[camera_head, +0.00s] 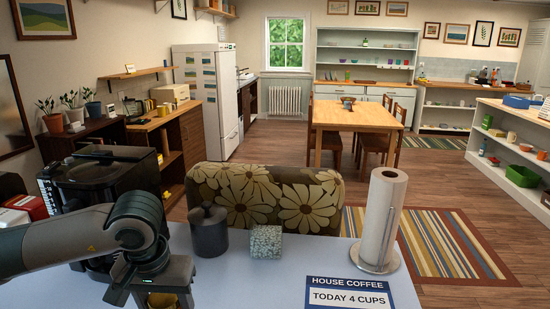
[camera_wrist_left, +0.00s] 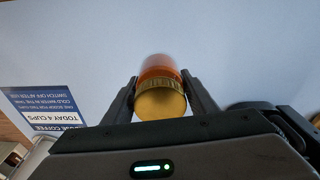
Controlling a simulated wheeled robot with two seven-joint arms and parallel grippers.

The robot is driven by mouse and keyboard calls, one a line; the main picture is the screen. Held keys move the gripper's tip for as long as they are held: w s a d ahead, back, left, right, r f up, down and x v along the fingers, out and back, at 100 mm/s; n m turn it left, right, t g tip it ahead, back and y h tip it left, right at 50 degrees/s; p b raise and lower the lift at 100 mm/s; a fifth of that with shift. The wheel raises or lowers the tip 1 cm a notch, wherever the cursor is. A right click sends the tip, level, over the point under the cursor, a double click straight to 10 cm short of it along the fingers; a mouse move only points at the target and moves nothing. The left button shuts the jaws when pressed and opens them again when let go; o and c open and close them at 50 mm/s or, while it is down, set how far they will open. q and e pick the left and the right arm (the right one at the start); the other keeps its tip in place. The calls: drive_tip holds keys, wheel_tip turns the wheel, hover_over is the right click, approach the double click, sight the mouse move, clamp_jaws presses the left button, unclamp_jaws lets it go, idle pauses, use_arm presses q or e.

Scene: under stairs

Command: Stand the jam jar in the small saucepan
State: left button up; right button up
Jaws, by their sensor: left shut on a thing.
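The jam jar (camera_wrist_left: 158,68) has orange-red contents and a gold-yellow lid that faces the left wrist camera. My left gripper (camera_wrist_left: 160,78) is shut on it, one finger on each side. In the head view my left gripper (camera_head: 160,292) is over the near left of the pale table, and a bit of the jar's yellow lid (camera_head: 162,300) shows below it. I cannot tell whether the jar touches the table. I see no small saucepan in either view. My right gripper is not in view.
On the table (camera_head: 240,285) stand a dark grey lidded canister (camera_head: 209,232), a speckled cube (camera_head: 265,242), a paper towel roll (camera_head: 381,220) and a House Coffee sign (camera_head: 348,294). A black machine (camera_head: 100,185) is behind my left arm. A flowered seat (camera_head: 265,195) is beyond the table.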

use_arm(q)
drive_tip(key=shift+d, duration=0.1)
idle(0.4)
drive_tip(key=s+d+f, duration=0.1)
drive_tip(key=d+f, duration=0.1)
drive_tip(key=d, duration=0.2)
drive_tip(key=s+d+f, duration=0.2)
drive_tip(key=d, duration=0.3)
drive_tip(key=s+d+f, duration=0.1)
drive_tip(key=d+f, duration=0.1)
drive_tip(key=d, duration=0.2)
drive_tip(key=shift+s+d, duration=0.15)
drive_tip(key=shift+s, duration=0.25)
drive_tip(key=shift+a, duration=0.2)
